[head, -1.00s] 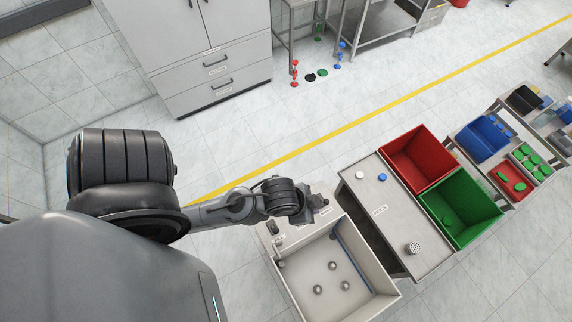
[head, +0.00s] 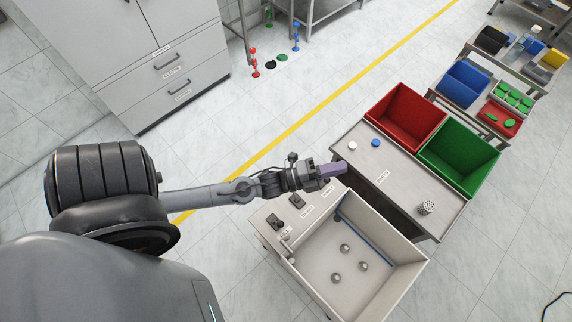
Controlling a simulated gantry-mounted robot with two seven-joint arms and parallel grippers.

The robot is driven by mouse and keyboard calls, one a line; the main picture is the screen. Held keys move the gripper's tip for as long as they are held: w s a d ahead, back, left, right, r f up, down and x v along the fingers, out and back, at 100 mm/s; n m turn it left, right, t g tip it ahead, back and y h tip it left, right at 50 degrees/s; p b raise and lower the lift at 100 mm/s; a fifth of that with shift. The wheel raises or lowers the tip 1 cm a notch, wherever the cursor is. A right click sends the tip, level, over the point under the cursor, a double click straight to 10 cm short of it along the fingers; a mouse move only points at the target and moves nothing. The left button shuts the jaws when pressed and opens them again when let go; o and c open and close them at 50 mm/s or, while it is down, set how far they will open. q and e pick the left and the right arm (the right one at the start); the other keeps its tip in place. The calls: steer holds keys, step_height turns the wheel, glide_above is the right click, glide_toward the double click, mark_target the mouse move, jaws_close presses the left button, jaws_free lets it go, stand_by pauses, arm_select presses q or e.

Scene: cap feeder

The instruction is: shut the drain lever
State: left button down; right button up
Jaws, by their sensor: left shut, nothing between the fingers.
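A pale feeder bin (head: 395,285) stands at the lower middle, with a flat panel along its upper left side. Two small dark levers or switches sit on that panel, one nearer the front (head: 274,221) and one farther back (head: 297,201). Each has a small label beside it that is too small to read, so I cannot tell which is the drain lever. My left gripper (head: 333,170) is shut and empty. It appears over the far end of the panel, beyond both dark levers and apart from them. My right gripper is not in view.
Several grey balls (head: 345,248) lie inside the bin. A steel table (head: 400,190) to the right carries a white cap (head: 352,146), a blue cap (head: 376,143) and a perforated cup (head: 427,208). Red (head: 405,117) and green (head: 460,150) bins adjoin it.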

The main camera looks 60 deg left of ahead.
arm_select(q)
steer(key=s+a+f+m+g+h+b, duration=0.3)
steer(key=a+f+m+g+h+b, duration=0.2)
steer(key=a+f+m+b, duration=0.4)
steer(key=s+a+f+m+g+h+b, duration=0.2)
steer(key=a+f+m+g+h+b, duration=0.4)
steer(key=f+b, duration=1.3)
steer(key=s+a+f+m+g+h+b, duration=0.3)
steer(key=a+f+m+g+h+b, duration=0.2)
steer(key=a+f+m+b, duration=0.8)
steer(key=shift+s+a+f+m+g+h+b, duration=0.4)
steer(key=shift+f+m+h+b, duration=0.5)
steer(key=shift+m+b, duration=4)
steer(key=n+b, duration=0.3)
steer(key=shift+f+n, duration=0.15)
steer(key=shift+n, duration=0.15)
